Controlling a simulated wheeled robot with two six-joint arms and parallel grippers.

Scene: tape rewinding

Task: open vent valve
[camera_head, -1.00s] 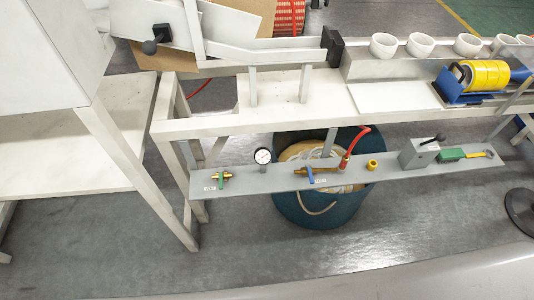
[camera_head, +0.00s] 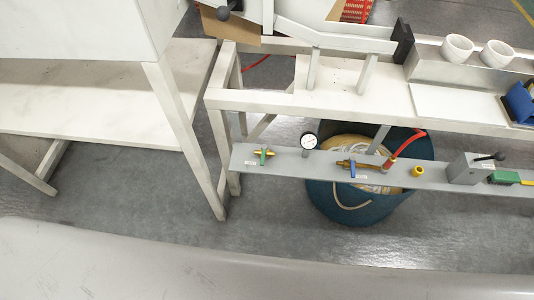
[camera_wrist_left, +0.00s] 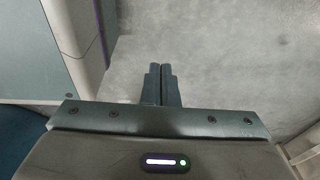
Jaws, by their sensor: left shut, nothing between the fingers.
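A grey shelf rail (camera_head: 285,160) carries two small brass valves. The left valve (camera_head: 263,155) has a green handle and a small label below it. The right valve (camera_head: 352,167) has a blue handle, with a label and a red hose beside it. The labels are too small to read, so I cannot tell which is the vent valve. A round gauge (camera_head: 309,141) stands between the valves. My left gripper (camera_wrist_left: 160,84) shows in the left wrist view, shut and empty over grey floor, apart from the valves. No gripper shows in the head view.
A white bench frame (camera_head: 340,110) stands above and behind the rail. A blue tub (camera_head: 365,208) stands below it. A white table (camera_head: 95,110) is at the left. A grey block with a black lever (camera_head: 468,168) sits farther right.

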